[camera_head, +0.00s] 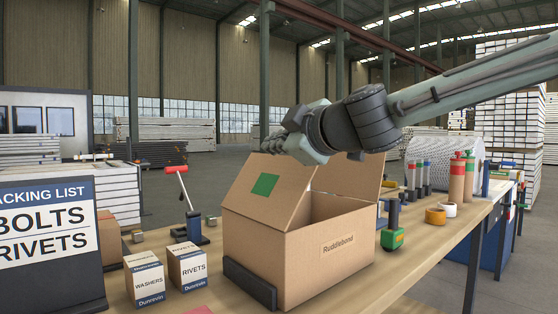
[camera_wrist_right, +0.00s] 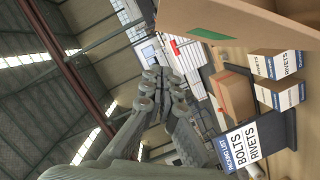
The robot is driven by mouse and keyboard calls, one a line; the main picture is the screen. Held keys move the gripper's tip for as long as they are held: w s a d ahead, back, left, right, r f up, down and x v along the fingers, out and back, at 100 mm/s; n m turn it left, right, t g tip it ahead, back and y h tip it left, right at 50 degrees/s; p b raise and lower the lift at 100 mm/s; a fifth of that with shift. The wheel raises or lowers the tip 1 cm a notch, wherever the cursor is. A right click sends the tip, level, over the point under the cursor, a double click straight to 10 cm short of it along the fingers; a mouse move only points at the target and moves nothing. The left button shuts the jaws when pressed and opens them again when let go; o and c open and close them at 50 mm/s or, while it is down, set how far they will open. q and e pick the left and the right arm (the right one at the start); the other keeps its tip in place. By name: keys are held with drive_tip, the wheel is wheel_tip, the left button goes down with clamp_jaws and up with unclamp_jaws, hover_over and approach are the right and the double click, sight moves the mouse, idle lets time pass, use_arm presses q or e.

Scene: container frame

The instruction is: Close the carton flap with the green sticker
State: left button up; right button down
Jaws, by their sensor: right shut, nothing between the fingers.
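An open brown carton (camera_head: 330,252) stands on the wooden bench, with "Ruddlebond" on its side. Its flap with the green sticker (camera_head: 265,184) is raised and tilted on the left side of the opening. A second raised flap (camera_head: 352,176) stands at the back right. My right gripper (camera_head: 276,143) is just above the top edge of the stickered flap; I cannot tell if they touch. In the right wrist view the gripper (camera_wrist_right: 160,80) is shut and empty, and a brown carton panel (camera_wrist_right: 235,18) fills the top right. My left gripper is not in view.
Two small boxes, washers (camera_head: 145,278) and rivets (camera_head: 187,266), stand left of the carton. A packing list board (camera_head: 45,235) is at the far left. A red-handled tool (camera_head: 185,200) stands behind. A green tape dispenser (camera_head: 392,237) and tape rolls (camera_head: 436,216) are to the right.

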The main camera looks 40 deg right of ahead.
sight(279, 173)
drive_tip(key=w, duration=0.2)
drive_tip(key=w+f, duration=0.1)
drive_tip(key=shift+d, duration=0.35)
drive_tip(key=shift+d+f, duration=0.3)
drive_tip(key=shift+d, duration=0.2)
drive_tip(key=shift+d+f, duration=0.3)
drive_tip(key=shift+d, duration=0.2)
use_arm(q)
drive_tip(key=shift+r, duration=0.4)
use_arm(e)
drive_tip(key=shift+d+f, duration=0.3)
drive_tip(key=shift+d, duration=0.1)
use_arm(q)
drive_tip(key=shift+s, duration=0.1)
use_arm(e)
drive_tip(key=shift+w, duration=0.1)
